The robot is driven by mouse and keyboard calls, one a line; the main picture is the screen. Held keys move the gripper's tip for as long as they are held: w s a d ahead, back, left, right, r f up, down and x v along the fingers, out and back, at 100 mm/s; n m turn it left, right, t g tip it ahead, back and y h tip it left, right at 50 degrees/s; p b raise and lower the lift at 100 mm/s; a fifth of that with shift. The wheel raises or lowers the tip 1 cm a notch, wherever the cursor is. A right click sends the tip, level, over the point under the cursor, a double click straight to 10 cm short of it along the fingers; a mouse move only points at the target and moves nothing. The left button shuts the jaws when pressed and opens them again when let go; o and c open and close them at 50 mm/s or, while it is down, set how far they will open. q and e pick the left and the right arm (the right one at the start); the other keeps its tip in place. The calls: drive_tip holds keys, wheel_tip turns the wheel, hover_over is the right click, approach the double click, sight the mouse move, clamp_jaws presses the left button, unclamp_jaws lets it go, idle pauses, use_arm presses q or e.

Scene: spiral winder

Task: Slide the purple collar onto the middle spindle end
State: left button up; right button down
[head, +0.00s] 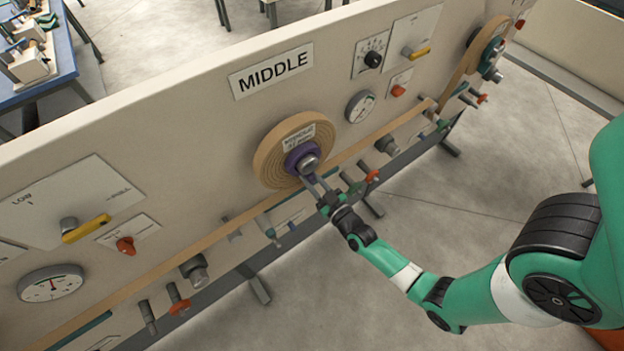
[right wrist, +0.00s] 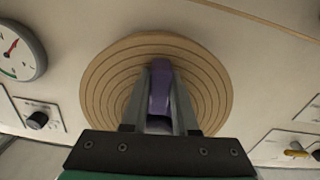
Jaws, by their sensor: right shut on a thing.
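The purple collar (head: 293,159) sits around the middle spindle end (head: 310,162), in front of the tan spiral coil (head: 267,160) under the MIDDLE sign. The grey spindle end shows through the collar's centre. My right gripper (head: 315,181) reaches up from the lower right and is shut on the collar's lower rim. In the right wrist view the collar (right wrist: 161,85) shows edge-on between the two fingers, against the coil (right wrist: 110,85). The spindle end is hidden there. Whether the collar touches the coil I cannot tell. My left gripper is out of view.
The MIDDLE sign (head: 271,70) is above the coil. A dial gauge (head: 360,106) is to its right. Valves and knobs, such as a grey knob (head: 387,144), line the panel's lower ledge. Another coil (head: 486,45) is at the far right. Open floor lies in front.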

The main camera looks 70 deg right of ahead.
drive_tip(key=shift+c, duration=0.6)
unclamp_jaws()
drive_tip(key=p+v, duration=0.2)
drive_tip(key=v, duration=0.6)
idle(0.5)
idle(0.5)
